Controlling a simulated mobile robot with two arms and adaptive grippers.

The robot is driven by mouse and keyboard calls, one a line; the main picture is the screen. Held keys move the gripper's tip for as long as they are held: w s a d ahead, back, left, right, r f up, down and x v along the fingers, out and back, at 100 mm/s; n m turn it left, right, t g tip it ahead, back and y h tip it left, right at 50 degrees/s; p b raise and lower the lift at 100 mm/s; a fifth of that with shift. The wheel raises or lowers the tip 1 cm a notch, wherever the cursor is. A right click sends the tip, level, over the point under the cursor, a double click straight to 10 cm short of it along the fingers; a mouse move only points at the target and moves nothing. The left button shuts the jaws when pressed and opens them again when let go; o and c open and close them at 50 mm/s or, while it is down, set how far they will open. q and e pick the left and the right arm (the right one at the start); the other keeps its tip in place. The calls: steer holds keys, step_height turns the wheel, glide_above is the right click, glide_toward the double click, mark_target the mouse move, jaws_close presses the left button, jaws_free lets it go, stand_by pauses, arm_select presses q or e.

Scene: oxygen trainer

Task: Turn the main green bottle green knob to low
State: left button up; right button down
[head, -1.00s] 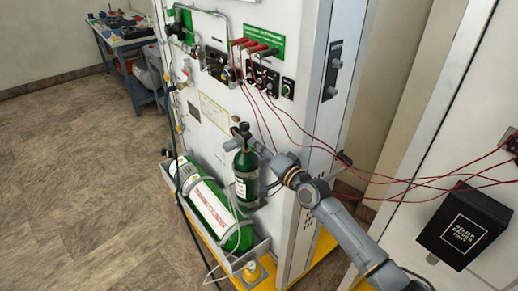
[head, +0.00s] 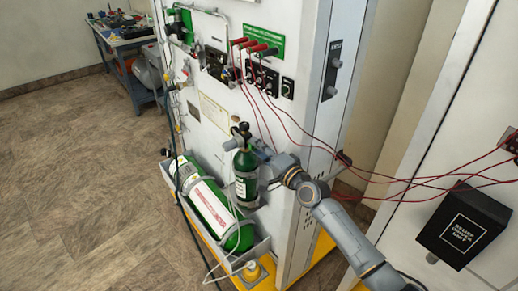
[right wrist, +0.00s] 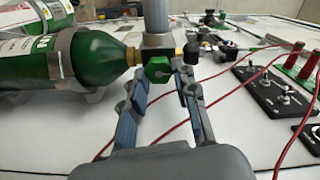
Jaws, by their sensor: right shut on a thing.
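The small upright green bottle (head: 245,178) stands against the front of the white trainer panel, with a dark valve (head: 240,131) on top. In the right wrist view the same bottle (right wrist: 95,58) appears lying sideways, with a brass neck. A green knob (right wrist: 158,69) sits on its valve, below a grey post. My right gripper (right wrist: 161,82) is shut on the green knob, its blue-padded fingers on either side of it. In the head view my right gripper (head: 257,146) reaches the valve from the right, largely hidden. The knob's setting cannot be read. My left gripper is not in view.
A larger green and white cylinder (head: 212,207) lies tilted in a tray beside the bottle. Red wires (head: 290,135) hang in front of the panel (head: 300,180) and cross above my right arm. A black box (head: 464,227) is at the right. Floor at left is clear.

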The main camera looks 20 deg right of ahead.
steer(key=c, duration=1)
jaws_free()
steer(key=v, duration=1.2)
